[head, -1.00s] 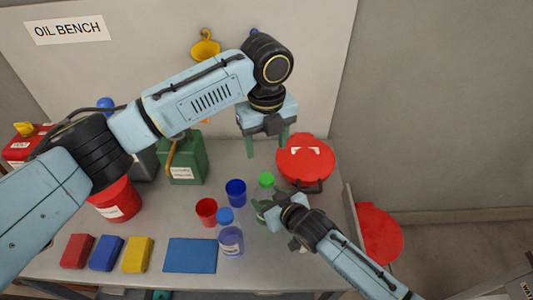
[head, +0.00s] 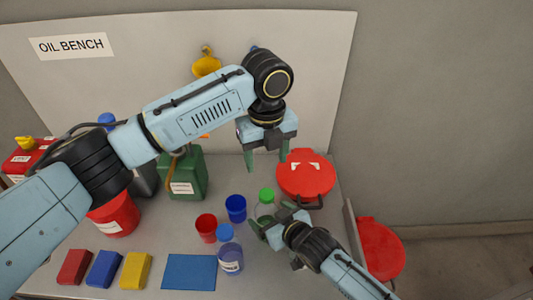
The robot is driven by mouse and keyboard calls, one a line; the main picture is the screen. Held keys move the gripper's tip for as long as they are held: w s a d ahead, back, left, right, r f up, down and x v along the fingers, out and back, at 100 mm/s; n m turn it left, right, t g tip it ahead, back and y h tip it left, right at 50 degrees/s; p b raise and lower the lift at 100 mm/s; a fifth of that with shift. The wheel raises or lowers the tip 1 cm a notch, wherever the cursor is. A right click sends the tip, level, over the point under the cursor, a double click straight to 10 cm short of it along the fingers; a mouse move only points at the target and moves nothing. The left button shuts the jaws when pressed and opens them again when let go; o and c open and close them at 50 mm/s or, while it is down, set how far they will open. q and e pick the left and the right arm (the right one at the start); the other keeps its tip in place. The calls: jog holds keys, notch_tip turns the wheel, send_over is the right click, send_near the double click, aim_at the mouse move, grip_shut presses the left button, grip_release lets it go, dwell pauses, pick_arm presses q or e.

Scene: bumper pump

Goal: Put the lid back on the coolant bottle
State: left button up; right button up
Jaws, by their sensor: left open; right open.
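A small clear bottle with a green top (head: 266,195) stands right of the cups. A bluish labelled bottle (head: 231,258) stands at the front, with a blue lid (head: 224,232) just above it in the picture. I cannot tell whether that lid sits on the bottle or behind it, nor which bottle holds coolant. My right gripper (head: 270,217) is open at the green-topped bottle, its fingers partly covering the body. I see no firm grip on it. My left gripper (head: 267,160) is open and empty, pointing down above the back of the bench.
A red lidded container (head: 306,176) stands right, a green can (head: 187,175) at the back. A blue mat (head: 189,272) and coloured blocks (head: 104,268) lie front left.

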jog(key=v, duration=1.2)
jog(key=shift+s+r+p, duration=0.15)
jog(key=shift+p, duration=0.15)
jog(key=shift+d, duration=0.15)
